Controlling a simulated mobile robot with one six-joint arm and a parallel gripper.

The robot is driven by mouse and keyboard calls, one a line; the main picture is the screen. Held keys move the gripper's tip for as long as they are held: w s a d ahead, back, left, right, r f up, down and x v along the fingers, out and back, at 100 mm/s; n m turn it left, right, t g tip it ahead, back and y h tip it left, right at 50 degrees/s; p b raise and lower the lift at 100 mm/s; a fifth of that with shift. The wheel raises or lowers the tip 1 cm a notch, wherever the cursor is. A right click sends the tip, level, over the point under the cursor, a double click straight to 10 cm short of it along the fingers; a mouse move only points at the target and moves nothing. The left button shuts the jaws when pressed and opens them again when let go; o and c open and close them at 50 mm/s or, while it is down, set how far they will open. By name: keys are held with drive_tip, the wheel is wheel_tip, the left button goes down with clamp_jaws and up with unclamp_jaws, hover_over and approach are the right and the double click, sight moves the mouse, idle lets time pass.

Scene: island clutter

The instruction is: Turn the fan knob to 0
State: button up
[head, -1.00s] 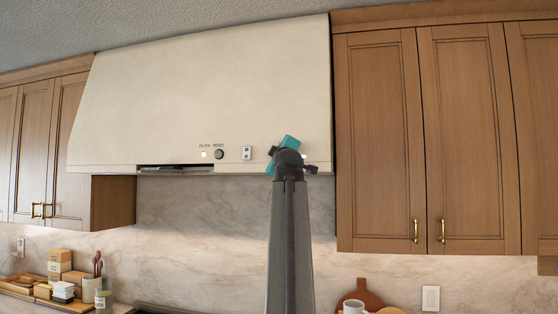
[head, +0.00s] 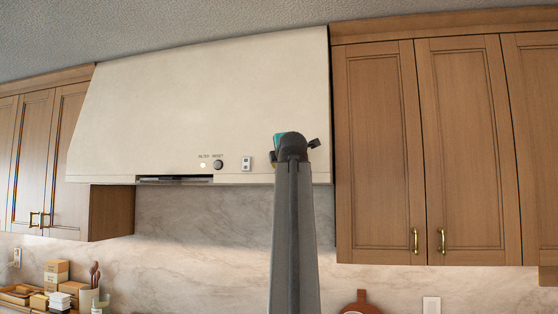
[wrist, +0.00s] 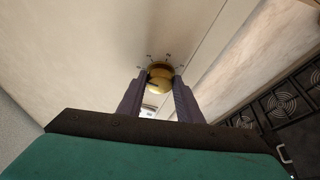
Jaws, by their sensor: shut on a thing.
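The fan knob (wrist: 159,78) is round and brass-yellow, with a dark mark on its face and small markings around it on the hood panel. In the wrist view my gripper (wrist: 159,88) has its two dark fingers on either side of the knob, shut on it. The knob's exact setting is too small to read. In the head view the range hood (head: 210,100) is cream-coloured, and my arm covers its lower right part, hiding the knob and the fingertips there.
A black filter reset button (head: 218,165) and a small switch plate (head: 246,163) sit on the hood left of my arm. Wooden cabinets (head: 375,150) stand close on the right. The wrist view shows the cooktop (wrist: 285,105) below.

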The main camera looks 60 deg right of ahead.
idle(0.5)
drive_tip(key=o, duration=1)
drive_tip(key=shift+o, duration=0.2)
drive_tip(key=shift+f, duration=0.1)
drive_tip(key=shift+w+f+m+t+h+p, duration=0.15)
drive_tip(key=shift+m+h+p, duration=0.4)
drive_tip(key=shift+m, duration=1.35)
drive_tip(key=shift+s+f+m+t+h+p, duration=0.15)
drive_tip(key=shift+m+h, duration=0.7)
drive_tip(key=shift+m, duration=1.05)
drive_tip(key=shift+w+f+m+t+h+p, duration=0.15)
drive_tip(key=shift+m+h+p, duration=0.4)
drive_tip(key=shift+m, duration=1.35)
drive_tip(key=shift+m+h, duration=0.45)
drive_tip(key=shift+m, duration=0.15)
